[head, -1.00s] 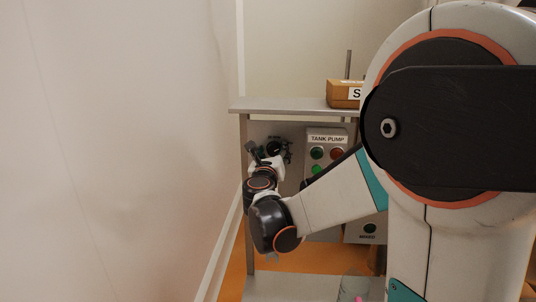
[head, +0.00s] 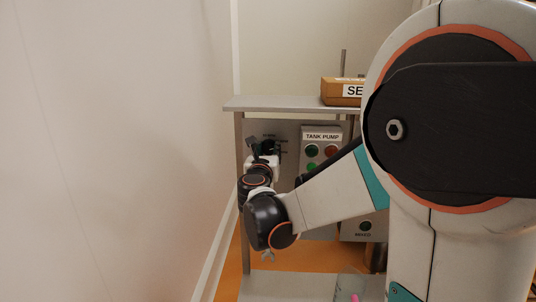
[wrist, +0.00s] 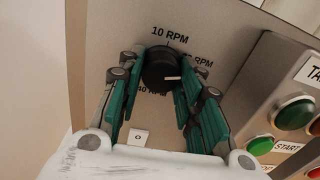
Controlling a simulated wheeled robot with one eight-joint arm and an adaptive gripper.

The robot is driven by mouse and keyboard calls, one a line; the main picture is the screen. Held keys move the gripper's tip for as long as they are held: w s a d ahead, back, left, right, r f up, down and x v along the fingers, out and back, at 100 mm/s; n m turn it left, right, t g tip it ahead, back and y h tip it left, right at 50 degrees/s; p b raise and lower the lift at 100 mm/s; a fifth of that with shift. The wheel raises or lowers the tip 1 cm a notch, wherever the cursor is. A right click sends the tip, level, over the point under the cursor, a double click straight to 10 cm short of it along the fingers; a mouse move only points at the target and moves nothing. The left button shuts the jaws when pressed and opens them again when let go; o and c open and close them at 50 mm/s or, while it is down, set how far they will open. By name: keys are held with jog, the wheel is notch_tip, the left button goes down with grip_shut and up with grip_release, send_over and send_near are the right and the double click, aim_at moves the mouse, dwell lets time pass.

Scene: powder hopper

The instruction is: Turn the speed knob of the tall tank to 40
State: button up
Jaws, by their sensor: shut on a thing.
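The speed knob (wrist: 158,70) is a round black dial on a grey metal panel. Its white pointer line points right in the wrist view. A "10 RPM" label is above it, a partly hidden RPM label is at its right, and "40 RPM" is at its lower left, partly behind a finger. My gripper (wrist: 163,74) is shut on the knob, with teal and grey fingers on both sides of it. In the head view my gripper (head: 265,151) is at the panel's upper left and mostly hides the knob.
The tank pump box (head: 322,150), with green and red buttons, is just right of my gripper. A shelf (head: 280,103) is above, carrying an orange-brown box (head: 340,92). A white wall (head: 120,150) is close on the left.

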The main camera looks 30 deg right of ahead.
jog(key=m+b, duration=0.1)
jog(key=m, duration=0.4)
jog(key=shift+m, duration=0.3)
jog(key=m+b, duration=0.1)
jog(key=m, duration=0.4)
jog(key=shift+r+y, duration=0.1)
jog(key=shift+y, duration=0.3)
jog(key=m, duration=0.5)
jog(key=shift+b, duration=0.4)
jog(key=m, duration=0.5)
jog(key=shift+r+t, duration=0.1)
jog(key=shift+t, duration=0.2)
jog(key=shift+m+b, duration=0.3)
jog(key=o, duration=1.1)
jog(key=shift+c, duration=0.2)
jog(key=shift+a, duration=0.1)
